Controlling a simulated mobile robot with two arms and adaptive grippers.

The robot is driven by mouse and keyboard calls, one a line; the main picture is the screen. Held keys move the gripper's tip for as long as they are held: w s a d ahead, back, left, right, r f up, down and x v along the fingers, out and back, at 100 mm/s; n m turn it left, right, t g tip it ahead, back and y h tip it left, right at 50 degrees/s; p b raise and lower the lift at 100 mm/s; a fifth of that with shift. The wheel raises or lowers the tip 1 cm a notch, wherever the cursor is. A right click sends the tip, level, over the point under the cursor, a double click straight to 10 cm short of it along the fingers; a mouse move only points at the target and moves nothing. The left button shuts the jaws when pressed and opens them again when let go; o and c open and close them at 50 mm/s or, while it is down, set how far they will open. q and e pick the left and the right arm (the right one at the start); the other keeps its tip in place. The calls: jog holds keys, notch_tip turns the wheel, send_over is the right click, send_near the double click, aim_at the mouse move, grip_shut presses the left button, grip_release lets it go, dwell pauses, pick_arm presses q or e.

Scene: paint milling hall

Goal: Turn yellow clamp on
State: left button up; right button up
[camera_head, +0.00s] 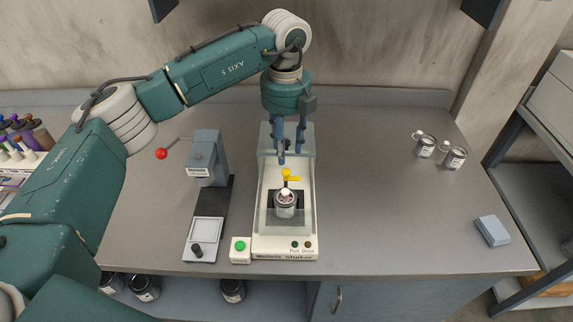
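The yellow clamp (291,178) is a small yellow piece on the Mobilis Shaker (265,240), a cream machine with clear walls, in the middle of the bench. A small can (286,208) with a grey label and a light top stands in the shaker, just in front of the clamp. My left gripper (291,153) points down over the back part of the shaker, behind and above the clamp. Its two blue-grey fingers are apart with nothing between them, and it appears not to touch the clamp. My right gripper is not in view.
A grey press-like device (207,160) with a red-knobbed lever stands left of the shaker. A green button box (240,250) is at the shaker's front left. Two small cans (425,147) and a blue-grey block (492,230) are on the right. The bench between is clear.

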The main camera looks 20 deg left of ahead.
aim_at(286, 171)
pick_arm(q)
notch_tip(286, 171, down, 7)
jog(key=shift+f+p, duration=0.1)
jog(key=shift+p, duration=1)
jog(key=shift+f, duration=0.5)
jog(key=shift+c, duration=0.2)
grip_shut()
